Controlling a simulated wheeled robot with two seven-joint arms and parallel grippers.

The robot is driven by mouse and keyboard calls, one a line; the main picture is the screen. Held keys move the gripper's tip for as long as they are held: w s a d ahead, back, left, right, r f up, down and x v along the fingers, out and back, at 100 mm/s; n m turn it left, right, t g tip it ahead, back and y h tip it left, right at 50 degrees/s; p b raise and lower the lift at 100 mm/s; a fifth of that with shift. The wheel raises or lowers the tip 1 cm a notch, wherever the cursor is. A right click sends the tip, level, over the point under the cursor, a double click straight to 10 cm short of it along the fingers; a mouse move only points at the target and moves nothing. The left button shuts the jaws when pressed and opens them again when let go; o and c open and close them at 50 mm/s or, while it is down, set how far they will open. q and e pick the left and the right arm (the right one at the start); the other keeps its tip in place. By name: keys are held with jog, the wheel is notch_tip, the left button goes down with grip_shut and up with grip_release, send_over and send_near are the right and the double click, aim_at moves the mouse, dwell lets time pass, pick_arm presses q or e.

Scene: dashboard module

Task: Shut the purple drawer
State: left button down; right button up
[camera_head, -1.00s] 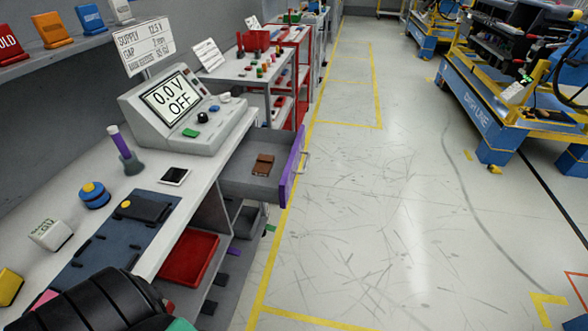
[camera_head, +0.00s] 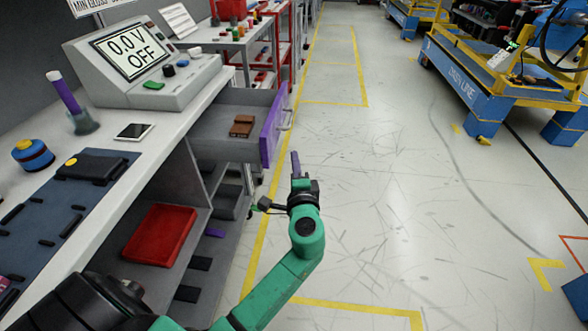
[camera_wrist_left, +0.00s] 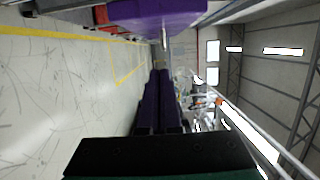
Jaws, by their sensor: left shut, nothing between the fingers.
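The purple drawer (camera_head: 269,131) stands open, pulled out from under the bench to the right. Its grey tray holds a brown object (camera_head: 242,125), and a metal handle (camera_head: 287,116) is on the outer side of its purple front. My left gripper (camera_head: 295,160) is shut and empty, just in front of and slightly right of the purple front in the head view. My right gripper is not in view.
The bench (camera_head: 150,110) carries a power supply (camera_head: 140,60), a dark mat (camera_head: 60,200) and small items. A red tray (camera_head: 158,240) sits on the shelf below. The floor right of the drawer is clear, and a blue and yellow cart (camera_head: 490,100) stands farther back.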

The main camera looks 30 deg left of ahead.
pick_arm(q)
jog(key=w+a+p, duration=0.1)
jog(key=w+a, duration=0.1)
jog(key=a, duration=0.4)
jog(key=shift+w+a, duration=0.2)
jog(key=shift+w, duration=0.15)
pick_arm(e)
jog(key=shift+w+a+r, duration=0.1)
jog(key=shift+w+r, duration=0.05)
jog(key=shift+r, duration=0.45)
